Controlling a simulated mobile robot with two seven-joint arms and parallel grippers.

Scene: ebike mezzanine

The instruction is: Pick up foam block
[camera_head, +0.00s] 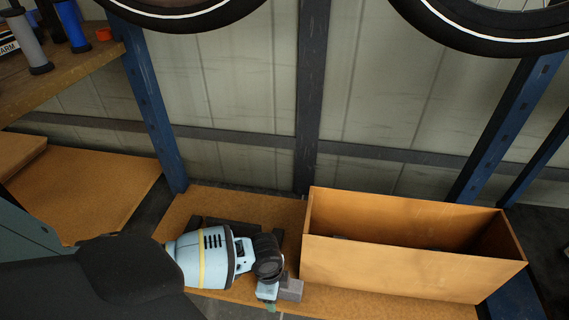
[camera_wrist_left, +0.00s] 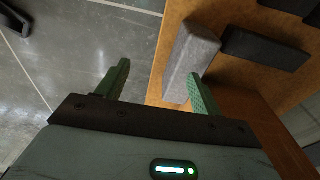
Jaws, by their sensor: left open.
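A grey, speckled foam block (camera_head: 290,289) lies on the wooden shelf near its front edge, beside the wooden box. In the left wrist view the block (camera_wrist_left: 192,60) lies lengthwise beyond the fingers, closer to the right-hand finger, which overlaps its lower right edge. My left gripper (camera_wrist_left: 160,71) is open, with nothing held between its green fingers. In the head view my left wrist is over the shelf, just left of the block, and partly hides the gripper. I cannot tell whether a finger touches the block. My right gripper is not in view.
The open wooden box (camera_head: 410,265) stands close to the right of the block. Darker blocks (camera_wrist_left: 262,48) lie behind the grey one on the shelf. A blue post (camera_head: 153,110) rises at the back left. Bare shelf (camera_head: 182,208) shows at the left.

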